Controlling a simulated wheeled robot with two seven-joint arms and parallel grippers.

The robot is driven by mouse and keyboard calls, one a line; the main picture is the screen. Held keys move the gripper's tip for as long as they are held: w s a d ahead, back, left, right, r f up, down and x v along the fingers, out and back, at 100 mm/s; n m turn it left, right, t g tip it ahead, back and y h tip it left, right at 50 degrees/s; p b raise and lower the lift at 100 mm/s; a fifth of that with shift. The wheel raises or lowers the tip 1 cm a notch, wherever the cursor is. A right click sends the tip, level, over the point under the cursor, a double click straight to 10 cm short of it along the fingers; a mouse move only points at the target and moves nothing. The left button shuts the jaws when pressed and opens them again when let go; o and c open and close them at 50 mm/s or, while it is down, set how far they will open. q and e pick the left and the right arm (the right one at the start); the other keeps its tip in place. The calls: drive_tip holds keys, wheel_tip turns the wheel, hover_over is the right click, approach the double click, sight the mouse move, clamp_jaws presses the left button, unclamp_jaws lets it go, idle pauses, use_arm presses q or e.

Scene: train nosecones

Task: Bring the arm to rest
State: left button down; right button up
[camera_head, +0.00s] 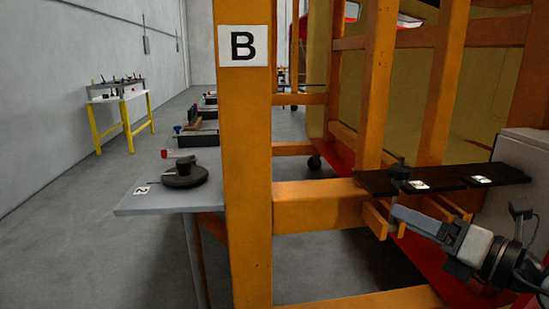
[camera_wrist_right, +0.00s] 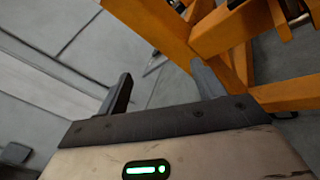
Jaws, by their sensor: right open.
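My right gripper (camera_head: 396,217) comes in from the right in the head view, below the dark shelf (camera_head: 450,181) and beside the orange frame (camera_head: 315,207). In the right wrist view the two fingers of my right gripper (camera_wrist_right: 163,84) stand apart with nothing between them. Orange beams (camera_wrist_right: 240,35) show beyond the fingers there, close to the right finger; I cannot tell whether they touch. My left gripper is in neither view.
A post with a "B" sign (camera_head: 243,46) stands left of centre. A grey table (camera_head: 160,203) at left holds a dark round part (camera_head: 184,177). A small dark part (camera_head: 399,169) sits on the shelf. Open floor (camera_head: 90,240) lies at left.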

drive_tip(key=s+a+f+m+h, duration=0.1)
drive_tip(key=s+a+f+m, duration=0.1)
drive_tip(key=a+f+m, duration=1.1)
drive_tip(key=s+d+f+m+g+h+p, duration=0.1)
drive_tip(key=s+f+m+g+h, duration=0.3)
drive_tip(key=s+f+m, duration=1)
wheel_tip(320, 180, down, 4)
drive_tip(key=d+m+h, duration=0.1)
drive_tip(key=m, duration=0.5)
drive_tip(key=shift+r+h+p, duration=0.25)
drive_tip(key=shift+h+p, duration=0.05)
drive_tip(key=shift+p, duration=0.05)
drive_tip(key=shift+s, duration=0.1)
